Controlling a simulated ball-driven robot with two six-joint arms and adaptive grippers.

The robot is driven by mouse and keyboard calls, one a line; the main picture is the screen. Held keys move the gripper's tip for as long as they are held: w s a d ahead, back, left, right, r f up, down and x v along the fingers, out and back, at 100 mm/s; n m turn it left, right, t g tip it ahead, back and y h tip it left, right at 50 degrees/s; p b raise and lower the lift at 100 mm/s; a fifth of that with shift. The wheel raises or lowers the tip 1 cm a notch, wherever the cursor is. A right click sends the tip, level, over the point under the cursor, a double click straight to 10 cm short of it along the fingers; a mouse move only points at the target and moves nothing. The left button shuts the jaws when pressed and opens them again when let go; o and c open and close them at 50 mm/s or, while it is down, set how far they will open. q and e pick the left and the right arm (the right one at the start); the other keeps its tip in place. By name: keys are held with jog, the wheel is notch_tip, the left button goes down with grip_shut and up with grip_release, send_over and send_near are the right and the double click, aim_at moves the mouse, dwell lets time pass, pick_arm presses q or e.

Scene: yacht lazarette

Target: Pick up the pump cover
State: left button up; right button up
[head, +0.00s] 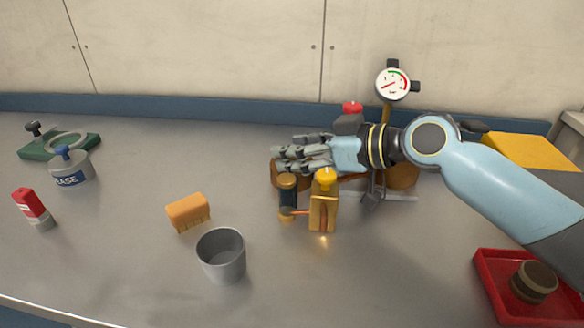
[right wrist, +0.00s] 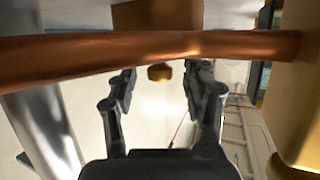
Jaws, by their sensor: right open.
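A pump assembly with a brass block (head: 322,212), a dark cylinder with brass ends (head: 287,196) and a copper pipe (head: 294,212) stands mid-bench. I cannot tell for certain which part is the pump cover. My right gripper (head: 277,157) is above and behind the brass block, reaching left, and hides part of the assembly. In the right wrist view its fingers (right wrist: 160,80) are open, with a small brass knob (right wrist: 160,72) showing between the tips, apparently beyond them. The copper pipe (right wrist: 150,55) crosses that view. My left gripper is not in view.
A pressure gauge (head: 392,84) rises behind my right arm. A red tray (head: 490,290) holding a brown round part (head: 534,282) is front right. The front middle bench is clear.

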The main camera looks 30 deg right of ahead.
jog(key=shift+c, duration=0.2)
grip_shut()
jog(key=shift+r, duration=0.15)
